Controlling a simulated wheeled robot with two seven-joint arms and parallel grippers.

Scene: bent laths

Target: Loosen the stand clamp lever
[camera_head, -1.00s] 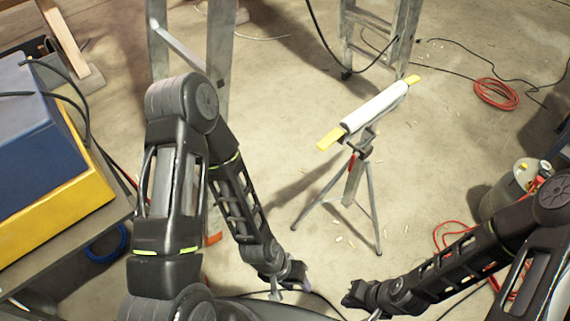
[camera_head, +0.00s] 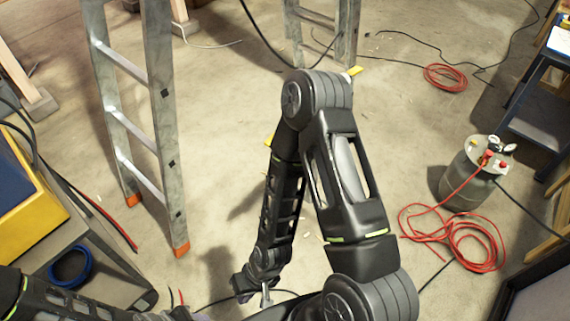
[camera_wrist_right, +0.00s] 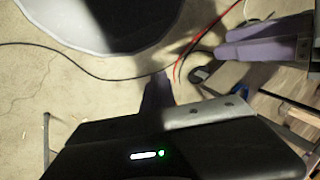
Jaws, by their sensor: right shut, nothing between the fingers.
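The stand with its clamp lever is almost wholly hidden behind my right arm in the head view. Only two yellow ends of the lath (camera_head: 355,71) on it show, one at each side of the arm. The lever itself is not visible. My right gripper (camera_head: 250,296) hangs low at the bottom middle, shut and empty, apart from the stand.
A metal ladder (camera_head: 160,120) stands at left, another (camera_head: 345,40) at the back. A grey tank (camera_head: 468,178) with red hose (camera_head: 480,245) stands at right. A bench with a yellow-blue box (camera_head: 30,200) is at left. A black cable crosses the floor.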

